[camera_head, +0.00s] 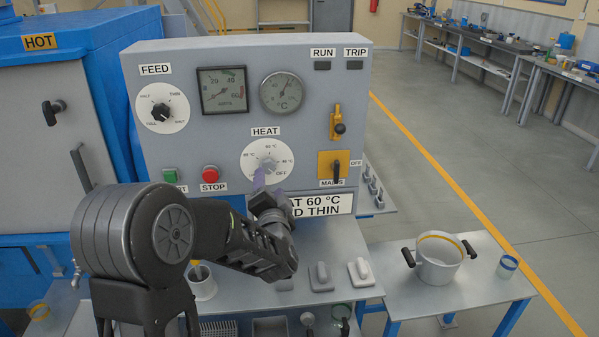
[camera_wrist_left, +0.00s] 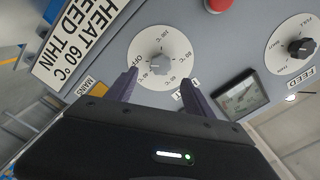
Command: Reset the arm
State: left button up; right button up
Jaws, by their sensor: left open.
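The grey control panel (camera_head: 220,135) fills the middle of the head view. Its HEAT dial (camera_head: 283,151) is a white disc with a grey knob (camera_head: 268,163). My left gripper (camera_head: 264,181) is in front of the lower part of this dial, its purple fingers pointing at the panel. In the left wrist view my left gripper (camera_wrist_left: 159,78) is open and empty, with its fingertips apart on either side of the knob's lower side. The knob (camera_wrist_left: 156,64) shows clear between and beyond them; I cannot tell whether they touch the dial. My right gripper is not in view.
The FEED dial (camera_head: 161,107), red STOP button (camera_head: 210,173) and MAINS switch (camera_head: 335,170) are on the same panel. A pot with two handles (camera_head: 438,262) stands on the side table at the right. Open floor lies beyond the yellow line.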

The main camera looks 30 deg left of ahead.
pick_arm(q)
jog(key=s+d+f+n+g+h, duration=0.2)
jog(key=d+f+h, duration=0.3)
jog(key=d+f, duration=0.6)
jog(key=s+d+f+n+g+h, duration=0.15)
jog(key=d+f+h, duration=0.35)
jog(key=d+f, duration=0.55)
jog(key=s+d+f+g+h, duration=0.1)
jog(key=s+d+f+g, duration=0.2)
jog(key=s+d+f, duration=0.2)
jog(key=s+d+f+n+g+h, duration=0.1)
jog(key=s+d+f+g, duration=0.3)
jog(key=s+f, duration=0.5)
jog(key=s+d+f+n+g+h, duration=0.1)
jog(key=s+d+f+g+h, duration=0.2)
jog(key=s, duration=1)
jog(key=d+f, duration=0.3)
jog(key=f, duration=0.2)
jog(key=shift+s+d, duration=0.2)
jog(key=shift+s, duration=0.1)
jog(key=shift+c, duration=0.3)
